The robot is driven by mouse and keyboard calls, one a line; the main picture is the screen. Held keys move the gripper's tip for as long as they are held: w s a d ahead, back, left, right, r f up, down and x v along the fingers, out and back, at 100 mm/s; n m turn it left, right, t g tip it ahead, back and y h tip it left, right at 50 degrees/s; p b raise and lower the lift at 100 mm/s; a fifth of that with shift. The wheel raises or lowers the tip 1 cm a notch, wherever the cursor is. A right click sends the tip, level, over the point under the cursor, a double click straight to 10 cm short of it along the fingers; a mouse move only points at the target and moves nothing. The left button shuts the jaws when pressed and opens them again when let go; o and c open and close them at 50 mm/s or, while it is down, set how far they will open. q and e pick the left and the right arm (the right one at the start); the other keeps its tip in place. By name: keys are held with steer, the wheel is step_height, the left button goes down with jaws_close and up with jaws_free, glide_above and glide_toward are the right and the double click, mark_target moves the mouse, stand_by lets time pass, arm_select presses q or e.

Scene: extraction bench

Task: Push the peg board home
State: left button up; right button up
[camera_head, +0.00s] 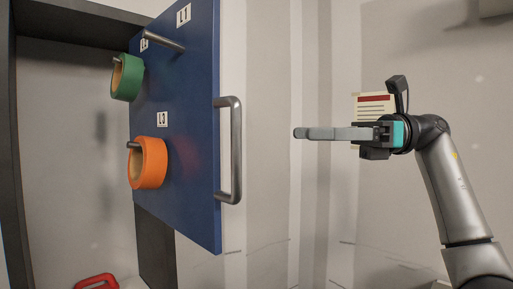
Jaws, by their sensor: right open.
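The blue peg board (195,120) stands upright at the left centre, partly in front of a dark frame. A grey bar handle (236,150) is fixed near its right edge. A green ring (127,77) and an orange ring (148,162) hang on its pegs; the peg by label L1 (165,40) is bare. My right gripper (300,133) is right of the handle, pointing left, apart from the board and empty. Its fingers overlap in this side-on view, but it is open. My left gripper is out of view.
A dark frame (12,150) runs along the left around a pale recess. A red object (97,281) shows at the bottom left. A small card with a red band (375,100) is on the pale wall behind my right gripper. The space between handle and gripper looks clear.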

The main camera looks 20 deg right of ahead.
mark_target(214, 133)
arm_select(q)
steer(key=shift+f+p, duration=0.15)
steer(key=shift+p, duration=0.2)
arm_select(e)
steer(key=w+a, duration=0.1)
steer(key=a, duration=0.4)
steer(key=w+a, duration=0.1)
steer(key=a, duration=0.4)
steer(key=w+a, duration=0.1)
steer(key=a, duration=0.4)
steer(key=shift+c, duration=0.2)
jaws_close()
stand_by(0.6)
